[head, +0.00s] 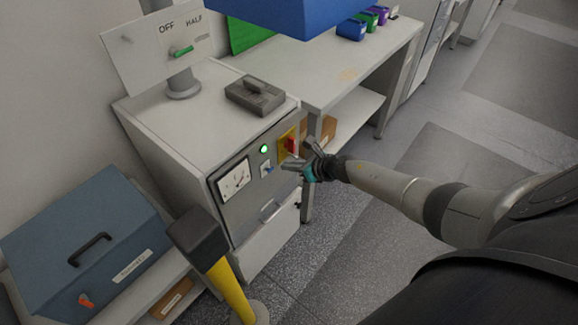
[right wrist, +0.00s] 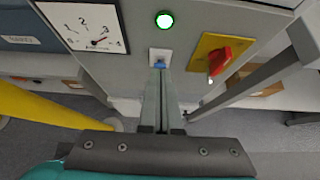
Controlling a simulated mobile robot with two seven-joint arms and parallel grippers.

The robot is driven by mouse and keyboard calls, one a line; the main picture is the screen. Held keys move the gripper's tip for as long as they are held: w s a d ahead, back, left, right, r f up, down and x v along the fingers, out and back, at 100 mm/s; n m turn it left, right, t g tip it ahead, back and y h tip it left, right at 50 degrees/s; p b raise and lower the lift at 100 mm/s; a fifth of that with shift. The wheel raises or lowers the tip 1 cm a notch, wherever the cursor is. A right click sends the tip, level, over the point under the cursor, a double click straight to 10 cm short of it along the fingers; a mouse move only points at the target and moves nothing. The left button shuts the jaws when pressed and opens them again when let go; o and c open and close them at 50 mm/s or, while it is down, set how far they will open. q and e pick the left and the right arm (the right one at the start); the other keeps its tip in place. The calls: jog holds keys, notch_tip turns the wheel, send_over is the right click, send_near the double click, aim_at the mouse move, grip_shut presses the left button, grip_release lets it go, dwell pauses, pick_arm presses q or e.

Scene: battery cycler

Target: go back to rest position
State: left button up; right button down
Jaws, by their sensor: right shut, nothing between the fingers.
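My right gripper (head: 300,165) is in front of the grey cycler cabinet (head: 160,120), with its arm coming in from the right. Its fingers (right wrist: 167,100) are shut with nothing between them. In the right wrist view the tips point at a small blue switch (right wrist: 158,64) on the front panel; whether they touch it I cannot tell. The switch also shows in the head view (head: 267,171). A red knob (head: 291,144) on a yellow plate is close to the gripper, and a green lamp (head: 264,149) is lit. My left gripper is not in view.
The panel has a dial gauge (head: 234,181). A yellow post (head: 231,288) with a dark head stands at front left, beside a blue box (head: 85,240). A grey device (head: 255,95) lies on the cabinet. A white bench (head: 330,75) stands behind. Open floor (head: 345,230) lies under my arm.

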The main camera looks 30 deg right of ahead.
jog(key=s+a+f+m+g+h+b, duration=0.15)
jog(key=s+f+m+b, duration=0.25)
jog(key=s+f+m, duration=0.8)
jog(key=s+a+f+m+g+h+b, duration=0.1)
jog(key=s+f+m+g+h+b, duration=0.15)
jog(key=s+f+m, duration=0.85)
jog(key=s+a+f+m+g+b, duration=0.2)
jog(key=s+a+f+m, duration=0.2)
jog(key=s+f+m, duration=0.3)
jog(key=s+a+f+m+g+b, duration=0.2)
jog(key=s+f+m, duration=0.5)
jog(key=s, duration=1)
jog(key=shift+a+f+m+g+b, duration=0.3)
jog(key=shift+a+g, duration=0.4)
jog(key=shift+a, duration=0.35)
